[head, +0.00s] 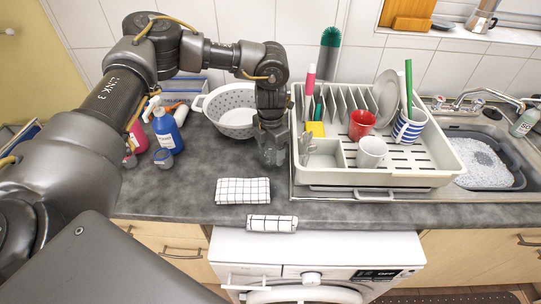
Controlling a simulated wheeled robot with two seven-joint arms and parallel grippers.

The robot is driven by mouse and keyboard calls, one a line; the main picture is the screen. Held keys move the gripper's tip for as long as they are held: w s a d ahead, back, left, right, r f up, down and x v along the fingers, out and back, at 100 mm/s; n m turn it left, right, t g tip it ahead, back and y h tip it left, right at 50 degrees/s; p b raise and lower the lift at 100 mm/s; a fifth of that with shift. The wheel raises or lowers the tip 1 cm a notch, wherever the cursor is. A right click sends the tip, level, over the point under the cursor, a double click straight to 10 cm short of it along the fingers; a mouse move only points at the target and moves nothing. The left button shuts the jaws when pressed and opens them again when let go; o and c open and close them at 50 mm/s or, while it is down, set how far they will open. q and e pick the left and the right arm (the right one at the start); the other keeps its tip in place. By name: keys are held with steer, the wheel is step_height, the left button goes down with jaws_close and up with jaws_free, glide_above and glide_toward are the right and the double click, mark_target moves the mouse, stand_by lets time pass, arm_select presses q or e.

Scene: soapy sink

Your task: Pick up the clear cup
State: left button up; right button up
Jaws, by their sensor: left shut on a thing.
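My left arm reaches in from the left, and its gripper (271,140) points down over the counter, just left of the dish rack. The gripper is shut on a clear cup (272,157), which shows faintly below and between the fingers. The fingers hide the cup's upper part. I cannot tell whether its base touches the counter. A small clear container (163,158) stands by the blue bottle at the left. My right gripper is not in view.
A dish rack (425,178) with a red cup (361,124), a white cup (371,152) and a striped cup (408,128) stands close right. A white colander (232,119) is behind the gripper. Folded checked cloths (243,190) lie in front. A blue bottle (167,131) stands left.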

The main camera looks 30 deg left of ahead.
arm_select(q)
step_height(320, 180, up, 6)
steer(key=shift+r+b, duration=0.15)
steer(key=shift+b, duration=0.65)
steer(key=s+d+m, duration=0.1)
steer(key=s+m, duration=0.2)
steer(key=m, duration=0.4)
steer(key=s+d+f+m, duration=0.1)
steer(key=s+d+m, duration=0.1)
steer(key=m, duration=0.6)
steer(key=s+d+f+m, duration=0.1)
steer(key=s+m, duration=0.3)
steer(key=m, duration=0.4)
steer(key=shift+s+d, duration=0.25)
steer(key=shift+d, duration=0.1)
steer(key=shift+s+d+f+m, duration=0.15)
steer(key=shift+s+m, duration=0.45)
steer(key=shift+m, duration=0.6)
steer(key=shift+f, duration=0.1)
